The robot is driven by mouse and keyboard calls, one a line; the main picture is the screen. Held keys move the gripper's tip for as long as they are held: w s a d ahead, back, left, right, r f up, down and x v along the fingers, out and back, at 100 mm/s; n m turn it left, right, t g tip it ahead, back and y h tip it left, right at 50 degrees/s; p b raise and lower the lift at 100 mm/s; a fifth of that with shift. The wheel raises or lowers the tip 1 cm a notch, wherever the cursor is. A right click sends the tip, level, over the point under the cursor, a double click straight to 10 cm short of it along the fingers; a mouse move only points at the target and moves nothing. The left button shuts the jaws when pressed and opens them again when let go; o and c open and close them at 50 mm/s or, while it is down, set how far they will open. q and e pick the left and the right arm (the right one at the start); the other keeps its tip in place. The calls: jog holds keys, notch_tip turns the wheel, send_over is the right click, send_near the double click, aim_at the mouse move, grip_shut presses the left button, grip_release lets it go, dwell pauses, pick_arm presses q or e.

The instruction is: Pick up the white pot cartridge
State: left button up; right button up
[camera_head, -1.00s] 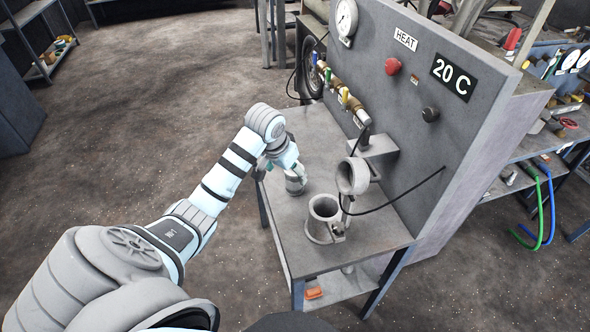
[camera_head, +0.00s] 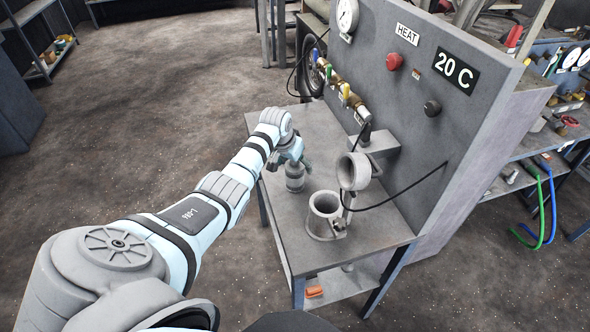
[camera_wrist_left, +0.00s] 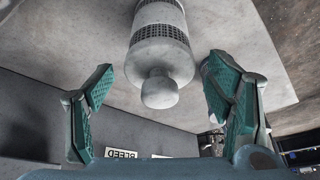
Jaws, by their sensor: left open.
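The white pot cartridge (camera_head: 295,182) stands upright on the grey bench. It is a pale cylinder with dark mesh bands. In the left wrist view the cartridge (camera_wrist_left: 160,62) shows with its round knob towards me, between the two teal fingers. My left gripper (camera_head: 294,162) is open, at the top of the cartridge in the head view. The fingers stand apart on either side of the knob, with gaps visible. The gripper partly hides the cartridge's top in the head view. My right gripper is not in view.
An open grey pot (camera_head: 324,217) stands on the bench (camera_head: 270,125) right of the cartridge, its round lid (camera_head: 353,171) raised beside it. A black cable crosses near the pot. The upright panel (camera_head: 400,130) with valves and gauge bounds the bench on the right.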

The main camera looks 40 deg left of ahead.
pick_arm(q)
jog(key=shift+r, duration=0.1)
jog(key=c, duration=1.8)
jog(key=shift+o, duration=0.2)
jog(key=shift+r, duration=0.1)
